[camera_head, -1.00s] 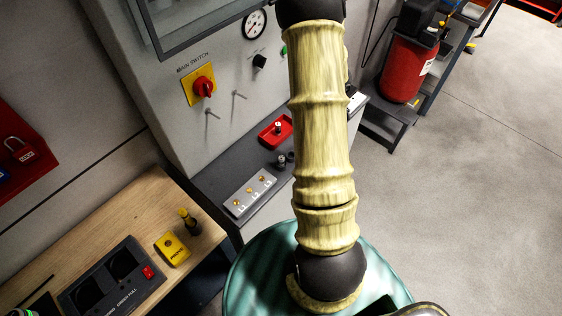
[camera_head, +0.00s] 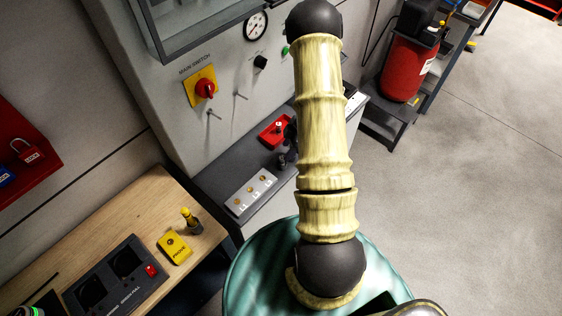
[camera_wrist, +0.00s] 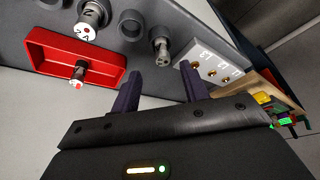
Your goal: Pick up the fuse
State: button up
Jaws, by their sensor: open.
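A small metallic fuse-like cylinder (camera_wrist: 80,74) with a red and white end stands in a red tray (camera_wrist: 37,48) at the left of the wrist view. A larger silver cylinder (camera_wrist: 91,20) with dark marks on its pale end stands behind the tray. A grey cylinder (camera_wrist: 161,50) sits in a round holder right of the tray. I cannot tell for sure which one is the task's fuse. My gripper (camera_wrist: 163,82) is open, with nothing between its two dark fingers. It is right of the tray, with the grey cylinder beyond the fingertips. In the head view my arm partly hides this area.
A dark shelf also bears an empty round socket (camera_wrist: 131,25) and a grey L-marked terminal block (camera_wrist: 212,67). The cabinet's main switch (camera_head: 206,89) and thin levers jut out above. A wooden bench (camera_head: 140,209) stands left.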

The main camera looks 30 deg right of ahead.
aim_at(282, 162)
jog(key=shift+s+p+x, duration=0.15)
jog(key=shift+p+x, duration=0.3)
jog(key=shift+x, duration=0.75)
jog(key=shift+s+p+x, duration=0.1)
jog(key=shift+p+x, duration=0.3)
jog(key=shift+x, duration=0.85)
jog(key=shift+s, duration=0.1)
grip_shut()
